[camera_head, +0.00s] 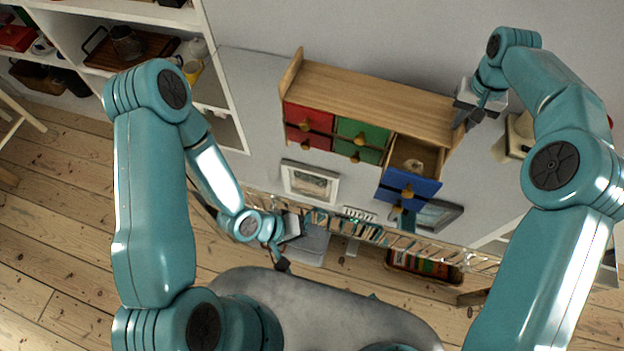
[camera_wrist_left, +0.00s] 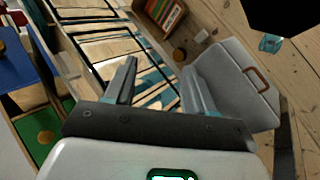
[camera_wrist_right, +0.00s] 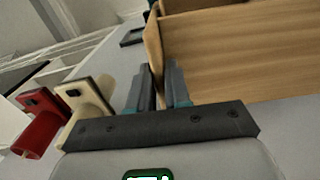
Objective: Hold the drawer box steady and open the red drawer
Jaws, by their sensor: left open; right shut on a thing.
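The wooden drawer box (camera_head: 375,98) stands in the upper middle of the head view. Its red drawers (camera_head: 310,115) are at the left, stacked in a pair, and look closed. My right gripper (camera_head: 468,112) is shut on the box's right side panel; the right wrist view shows that panel (camera_wrist_right: 154,45) between its fingers (camera_wrist_right: 163,85). My left gripper (camera_head: 308,222) is open and empty, below and in front of the box, apart from the red drawers. Its spread fingers (camera_wrist_left: 160,75) show in the left wrist view.
Green drawers (camera_head: 363,131) are closed in the middle. A blue drawer (camera_head: 410,184) stands open at the right with a pale object (camera_head: 413,165) inside. Shelves (camera_head: 215,60) stand left.

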